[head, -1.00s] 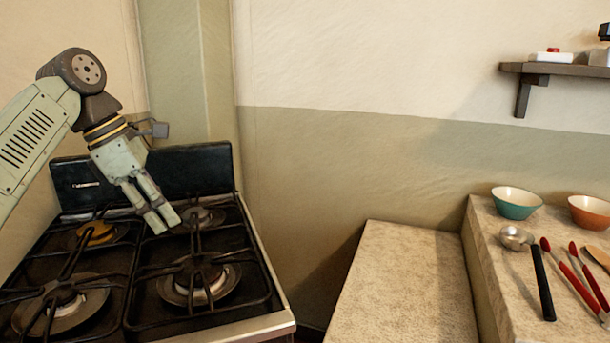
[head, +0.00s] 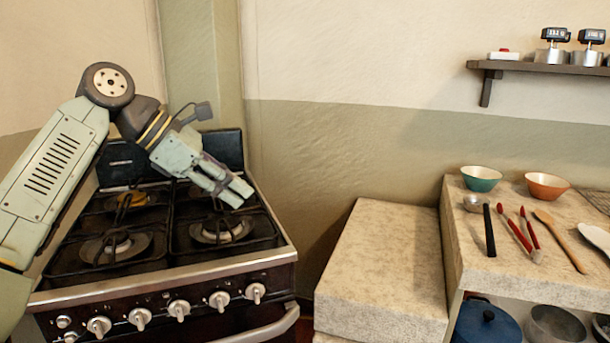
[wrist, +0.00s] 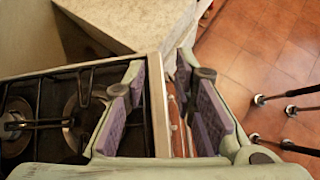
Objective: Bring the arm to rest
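My pale green arm reaches in from the left over the stove in the head view. My gripper (head: 239,195) hangs above the stove's right-hand burners, pointing right and slightly down. In the wrist view my gripper (wrist: 160,72) has its two purple-padded fingers apart with nothing held between them. The edge of the stove and the floor show beyond the fingers.
The black gas stove (head: 150,277) with iron grates lies below my arm. To the right are a low stone counter (head: 385,255) and a higher one with a teal bowl (head: 481,180), an orange bowl (head: 547,187) and utensils. A wall shelf (head: 540,68) hangs above.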

